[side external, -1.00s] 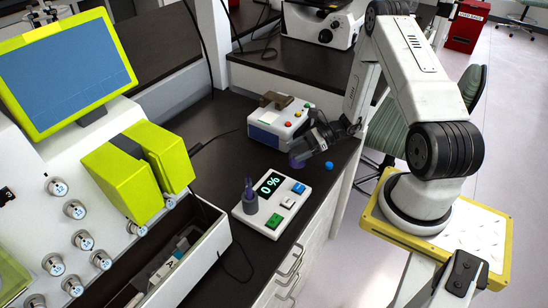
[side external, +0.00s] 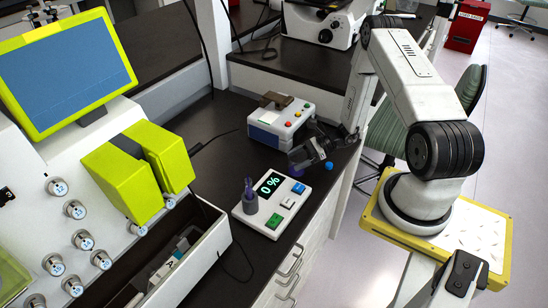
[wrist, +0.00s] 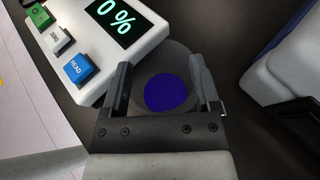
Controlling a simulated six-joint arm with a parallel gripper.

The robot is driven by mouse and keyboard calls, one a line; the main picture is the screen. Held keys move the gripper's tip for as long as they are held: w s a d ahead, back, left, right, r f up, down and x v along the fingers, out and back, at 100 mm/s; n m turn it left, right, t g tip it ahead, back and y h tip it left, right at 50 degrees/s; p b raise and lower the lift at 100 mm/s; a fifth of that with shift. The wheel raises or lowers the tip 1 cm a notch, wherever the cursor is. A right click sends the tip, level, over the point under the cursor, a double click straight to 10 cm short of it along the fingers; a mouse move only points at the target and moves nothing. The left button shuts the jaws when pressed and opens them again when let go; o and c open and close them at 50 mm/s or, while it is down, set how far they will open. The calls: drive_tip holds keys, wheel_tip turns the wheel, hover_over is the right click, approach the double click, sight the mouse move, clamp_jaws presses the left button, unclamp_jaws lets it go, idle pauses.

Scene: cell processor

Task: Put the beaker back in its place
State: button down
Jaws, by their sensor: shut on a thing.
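The beaker is a clear round vessel with a disc of dark blue-purple liquid (wrist: 167,93), seen from above in the wrist view. My gripper (wrist: 160,66) is shut on it, with one finger on each side of its wall. In the side external view my gripper (side external: 305,153) is low over the dark bench, between the white meter and the white box with coloured buttons. The beaker is mostly hidden by the fingers there. I cannot tell whether its base touches the bench.
The white meter (side external: 282,222) shows "0 %" and carries a purple vial (side external: 249,187) in a grey holder. The button box (side external: 282,125) stands behind my gripper. A large white machine fills the left.

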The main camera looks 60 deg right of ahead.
unclamp_jaws()
drive_tip(key=shift+d+r, duration=0.15)
drive_tip(key=shift+r, duration=0.05)
drive_tip(key=shift+v, duration=3.6)
